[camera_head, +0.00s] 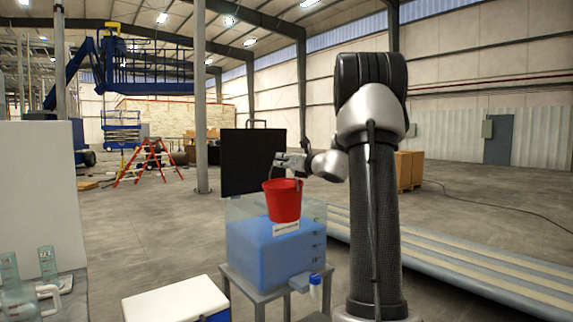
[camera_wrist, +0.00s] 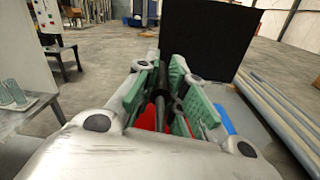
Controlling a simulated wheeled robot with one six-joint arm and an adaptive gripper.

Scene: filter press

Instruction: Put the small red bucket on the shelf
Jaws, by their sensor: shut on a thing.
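The small red bucket (camera_head: 283,201) hangs upright from my gripper (camera_head: 287,163) in the head view, in front of a clear tank of blue liquid (camera_head: 272,248). My gripper is shut at the top of the bucket, apparently on its dark handle. In the wrist view my gripper (camera_wrist: 163,95) shows green finger pads around a dark bar, with red parts of the bucket (camera_wrist: 148,119) below. The inside of the bucket is hidden. I cannot make out a shelf for certain.
The tank stands on a grey stand (camera_head: 256,291) with a black panel (camera_head: 252,162) behind it. A white-topped box (camera_head: 172,299) is at front left. Glass beakers (camera_head: 47,264) stand at far left. Long grey beams (camera_head: 450,262) lie on the right. The floor left of the tank is open.

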